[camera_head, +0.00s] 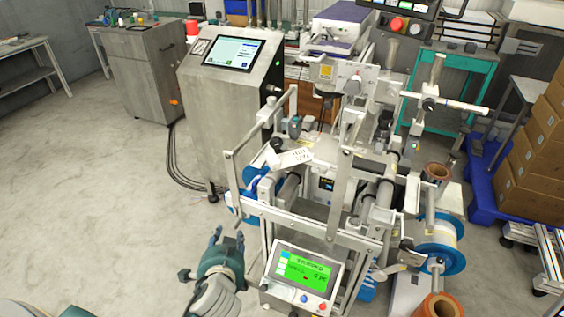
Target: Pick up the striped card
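My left gripper (228,238) is teal and shows at the lower middle, left of the machine's green-screen panel. Its two fingers point up and away, stand apart, and hold nothing that I can see. I cannot make out a clearly striped card. A small white piece with dark marks (293,158) lies on the machine's upper frame, above and to the right of the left gripper and apart from it; I cannot tell if it is a card. My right gripper is not in view.
The film machine (290,215) with metal bars and blue-rimmed reels (440,258) fills the middle and right. Its green-screen panel (302,270) is close to my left gripper. A grey control cabinet (225,105) stands behind. Cardboard boxes (535,150) are at right. The left floor is clear.

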